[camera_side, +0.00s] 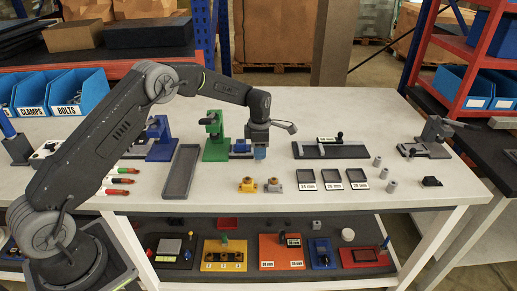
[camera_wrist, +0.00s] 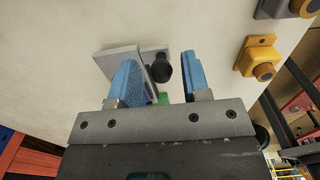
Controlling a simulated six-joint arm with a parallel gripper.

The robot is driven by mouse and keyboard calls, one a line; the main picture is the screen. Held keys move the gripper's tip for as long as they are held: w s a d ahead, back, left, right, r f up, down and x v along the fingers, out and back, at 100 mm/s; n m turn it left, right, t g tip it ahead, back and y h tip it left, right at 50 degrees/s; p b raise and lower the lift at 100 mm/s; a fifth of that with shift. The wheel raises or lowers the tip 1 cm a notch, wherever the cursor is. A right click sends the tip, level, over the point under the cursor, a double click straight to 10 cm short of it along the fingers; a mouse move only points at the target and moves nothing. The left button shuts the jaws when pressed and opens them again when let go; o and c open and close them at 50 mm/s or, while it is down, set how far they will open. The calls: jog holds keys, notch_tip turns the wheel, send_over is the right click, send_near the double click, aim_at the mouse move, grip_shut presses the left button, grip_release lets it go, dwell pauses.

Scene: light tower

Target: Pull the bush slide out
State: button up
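The wrist view shows a light grey slide-like part (camera_wrist: 122,58) with a black round knob (camera_wrist: 162,68); I take this to be the bush slide. The knob lies between the blue fingers of my open gripper (camera_wrist: 159,65), with gaps on both sides. I cannot tell whether the fingertips are level with it. In the side view my gripper (camera_side: 259,153) points down, just right of the green stand (camera_side: 215,143) and a small blue-and-grey fixture (camera_side: 240,148). The gripper hides most of the slide there.
A dark rail fixture (camera_side: 310,151) and labelled trays (camera_side: 306,180) lie to the right. A long grey tray (camera_side: 181,172) lies left of the green stand.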

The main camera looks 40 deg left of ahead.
jog(key=shift+o, duration=0.3)
notch_tip(320, 180, up, 14)
dwell(0.4)
jog(key=shift+f, duration=0.1)
jog(key=s+d+r+m+t, duration=0.1)
jog(key=s+d+r+m, duration=0.2)
jog(key=s+r+m, duration=0.4)
jog(key=s+d+r+m+t, duration=0.2)
jog(key=s+r+m, duration=0.45)
jog(key=s, duration=0.25)
jog(key=s+d+f+m+t, duration=0.1)
jog(key=s+m, duration=0.5)
jog(key=s, duration=0.4)
jog(key=s+d+f+m+t, duration=0.1)
jog(key=s+d+f+m, duration=0.1)
jog(key=s+m, duration=0.5)
jog(key=s, duration=0.4)
jog(key=shift+f+t, duration=0.25)
jog(key=shift+t, duration=0.05)
